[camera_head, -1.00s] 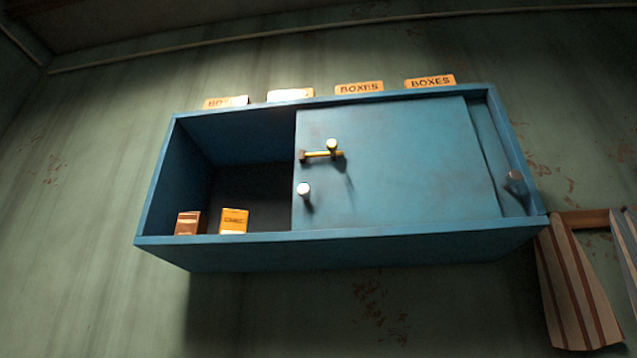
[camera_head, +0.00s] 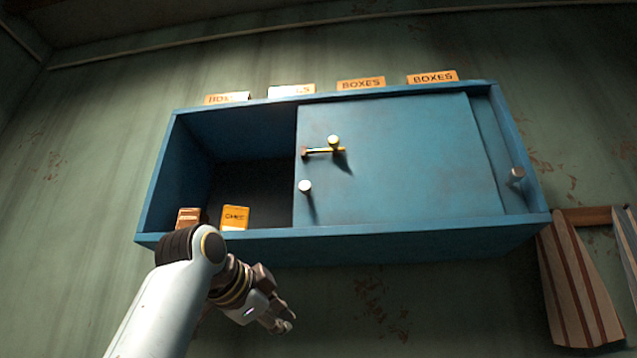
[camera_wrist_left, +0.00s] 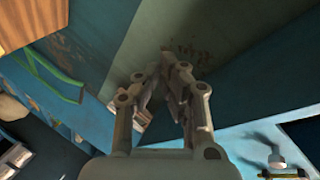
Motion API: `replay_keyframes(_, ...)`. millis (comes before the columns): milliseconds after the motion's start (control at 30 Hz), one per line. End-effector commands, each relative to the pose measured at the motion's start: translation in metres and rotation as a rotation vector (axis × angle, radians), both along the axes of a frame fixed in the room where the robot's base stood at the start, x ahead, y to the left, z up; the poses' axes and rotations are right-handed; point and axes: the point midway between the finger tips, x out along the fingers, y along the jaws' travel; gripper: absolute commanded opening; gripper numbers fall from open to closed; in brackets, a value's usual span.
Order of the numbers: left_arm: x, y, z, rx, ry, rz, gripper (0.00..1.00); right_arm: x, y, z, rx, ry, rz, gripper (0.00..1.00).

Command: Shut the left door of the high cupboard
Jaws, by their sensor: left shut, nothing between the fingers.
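The high cupboard (camera_head: 345,240) is blue and hangs on the wall. Its front sliding door, the left door (camera_head: 420,160), stands over the right part, so the left part is open. The door has a white knob (camera_head: 305,187) near its left edge and a brass latch (camera_head: 322,151) above that. My left gripper (camera_head: 288,322) is below the cupboard's front edge, apart from the door. It also shows in the left wrist view (camera_wrist_left: 172,62), its fingers shut and empty. A pale knob (camera_wrist_left: 277,160) shows at lower right there. My right gripper is out of view.
A brown box (camera_head: 188,217) and an orange box (camera_head: 235,217) stand in the open left part. A second panel with a grey knob (camera_head: 517,175) shows behind at right. Orange labels (camera_head: 361,84) line the top. Striped boards (camera_head: 580,285) hang at lower right.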

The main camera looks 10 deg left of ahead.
Motion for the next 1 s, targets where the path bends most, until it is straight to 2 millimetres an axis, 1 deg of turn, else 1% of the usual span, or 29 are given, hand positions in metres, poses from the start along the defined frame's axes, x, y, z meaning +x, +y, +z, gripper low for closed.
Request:
replay_keyframes(33, 0.003, -0.011, 0.061, 0.049, -0.096, -0.043, 0.00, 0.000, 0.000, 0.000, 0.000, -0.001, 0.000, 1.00)
replay_keyframes(67, 0.003, -0.016, 0.091, 0.083, -0.146, -0.067, 0.00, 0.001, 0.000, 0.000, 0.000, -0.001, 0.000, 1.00)
replay_keyframes(100, 0.000, -0.024, 0.128, 0.126, -0.207, -0.094, 0.00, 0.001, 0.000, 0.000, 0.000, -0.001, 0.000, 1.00)
replay_keyframes(167, -0.007, -0.033, 0.177, 0.184, -0.288, -0.128, 0.00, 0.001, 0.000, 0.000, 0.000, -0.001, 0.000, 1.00)
replay_keyframes(200, -0.013, -0.039, 0.204, 0.220, -0.336, -0.144, 0.00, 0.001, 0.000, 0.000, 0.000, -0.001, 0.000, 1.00)
replay_keyframes(300, -0.028, -0.050, 0.255, 0.285, -0.426, -0.174, 0.00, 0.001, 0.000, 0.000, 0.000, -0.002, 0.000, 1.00)
replay_keyframes(400, -0.036, -0.055, 0.281, 0.323, -0.474, -0.188, 0.00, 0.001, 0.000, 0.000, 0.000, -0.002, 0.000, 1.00)
replay_keyframes(467, -0.037, -0.058, 0.287, 0.333, -0.484, -0.192, 0.00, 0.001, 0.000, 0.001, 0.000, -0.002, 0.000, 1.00)
replay_keyframes(567, -0.030, -0.062, 0.291, 0.337, -0.488, -0.193, 0.00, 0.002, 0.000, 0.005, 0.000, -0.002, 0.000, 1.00)
replay_keyframes(667, -0.015, -0.069, 0.291, 0.336, -0.485, -0.195, 0.00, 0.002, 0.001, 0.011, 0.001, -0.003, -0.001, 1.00)
replay_keyframes(1000, 0.051, -0.098, 0.297, 0.336, -0.485, -0.193, 0.00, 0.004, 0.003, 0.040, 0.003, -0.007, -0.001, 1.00)
